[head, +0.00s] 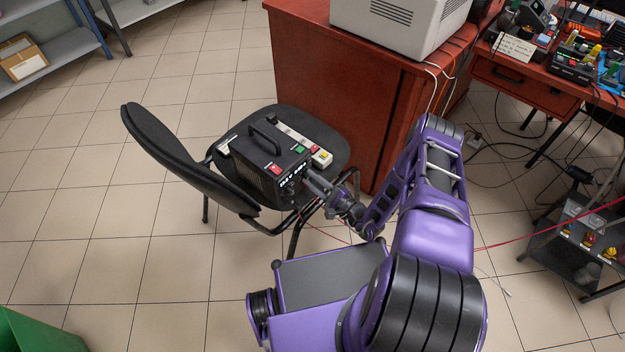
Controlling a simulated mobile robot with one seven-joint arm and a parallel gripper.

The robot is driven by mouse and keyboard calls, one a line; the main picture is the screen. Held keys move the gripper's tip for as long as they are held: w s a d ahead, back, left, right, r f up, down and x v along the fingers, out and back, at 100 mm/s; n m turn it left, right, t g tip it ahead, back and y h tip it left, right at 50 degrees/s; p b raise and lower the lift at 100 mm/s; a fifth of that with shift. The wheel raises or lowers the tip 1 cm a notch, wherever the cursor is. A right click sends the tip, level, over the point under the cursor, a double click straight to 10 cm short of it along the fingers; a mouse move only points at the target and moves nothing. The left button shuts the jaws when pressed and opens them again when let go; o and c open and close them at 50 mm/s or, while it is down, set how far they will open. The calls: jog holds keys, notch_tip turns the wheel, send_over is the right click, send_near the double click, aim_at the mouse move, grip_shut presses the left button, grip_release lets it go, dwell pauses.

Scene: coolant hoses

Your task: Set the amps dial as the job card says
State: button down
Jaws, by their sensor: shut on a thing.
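A black box-shaped unit (265,160) with a top handle sits on the seat of a black chair. Its front face, turned to the lower right, carries a red switch, a green part and white markings too small to read. My gripper (308,184) reaches in from the right and is shut at this front face, on what appears to be the amps dial. The fingers hide the dial, so its setting cannot be read.
The black chair (165,150) has its backrest left of the unit. A pale strip with coloured switches (320,157) lies behind the unit. A red-brown cabinet (325,75) stands close behind the chair. Cables hang at right.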

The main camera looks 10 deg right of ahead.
jog(key=m, duration=0.3)
jog(key=shift+m, duration=0.3)
jog(key=m, duration=0.4)
jog(key=shift+r+m+g, duration=0.1)
jog(key=shift+m+g, duration=0.2)
jog(key=m, duration=0.8)
jog(key=shift+g+y, duration=0.3)
jog(key=m, duration=0.4)
jog(key=shift+w+d+m, duration=0.1)
jog(key=shift+m, duration=0.2)
jog(key=m, duration=0.4)
jog(key=shift+y, duration=0.4)
jog(key=m, duration=0.4)
jog(key=shift+m, duration=0.3)
jog(key=m, duration=0.4)
jog(key=shift+y, duration=0.3)
